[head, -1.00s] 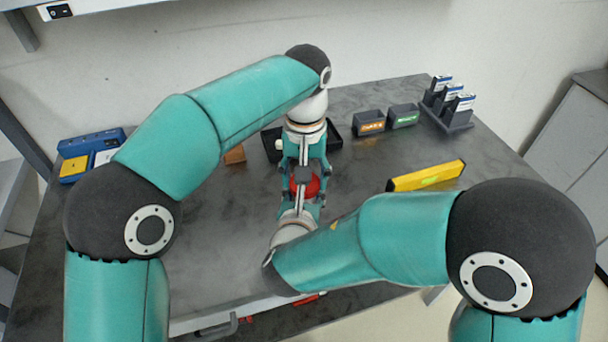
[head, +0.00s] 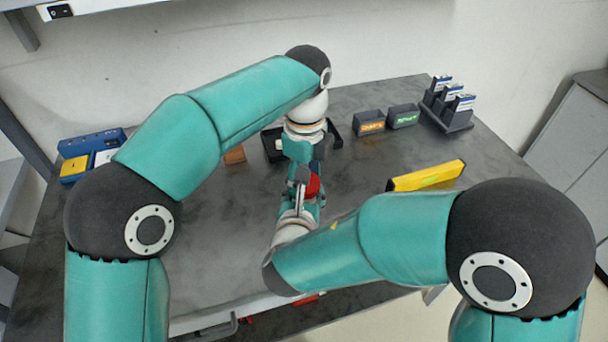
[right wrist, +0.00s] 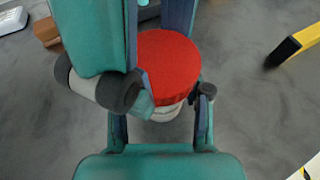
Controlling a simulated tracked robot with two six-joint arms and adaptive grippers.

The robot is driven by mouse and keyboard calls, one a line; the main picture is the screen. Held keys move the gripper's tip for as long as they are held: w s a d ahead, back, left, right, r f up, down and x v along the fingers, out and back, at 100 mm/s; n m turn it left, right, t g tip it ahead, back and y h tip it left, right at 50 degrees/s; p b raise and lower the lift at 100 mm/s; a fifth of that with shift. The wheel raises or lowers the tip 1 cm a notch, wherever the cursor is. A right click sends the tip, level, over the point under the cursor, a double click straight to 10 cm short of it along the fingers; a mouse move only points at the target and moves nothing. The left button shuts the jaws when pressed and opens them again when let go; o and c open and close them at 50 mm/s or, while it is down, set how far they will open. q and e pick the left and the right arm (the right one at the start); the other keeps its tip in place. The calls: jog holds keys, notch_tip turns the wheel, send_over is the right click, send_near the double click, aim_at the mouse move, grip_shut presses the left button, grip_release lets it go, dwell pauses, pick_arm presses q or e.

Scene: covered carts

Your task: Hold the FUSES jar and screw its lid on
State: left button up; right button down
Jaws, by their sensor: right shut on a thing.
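The red lid (head: 313,187) sits on top of the jar, whose pale body (right wrist: 166,113) shows just under it in the right wrist view. The FUSES label is not visible. My right gripper (right wrist: 172,104) is shut on the jar body, one finger on each side, below the lid (right wrist: 168,62). In the head view my right gripper (head: 307,205) is partly hidden. My left gripper (head: 305,172) is at the lid from above, with one finger in front of its edge and the other behind it. Whether its fingers press on the lid is hidden. Whether the lid's thread is engaged cannot be told.
A black tray (head: 272,153) and a small brown block (head: 235,155) lie behind the grippers. A yellow level (head: 427,176) lies to the right. Two labelled bins (head: 369,122) and a dark rack (head: 455,122) stand at the back right. A blue case (head: 88,145) is at the left.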

pick_arm(q)
jog(key=o, duration=1.4)
jog(key=shift+f, duration=0.1)
jog(key=shift+c, duration=0.2)
notch_tip(320, 180, up, 12)
pick_arm(e)
jog(key=shift+c, duration=2.1)
grip_release()
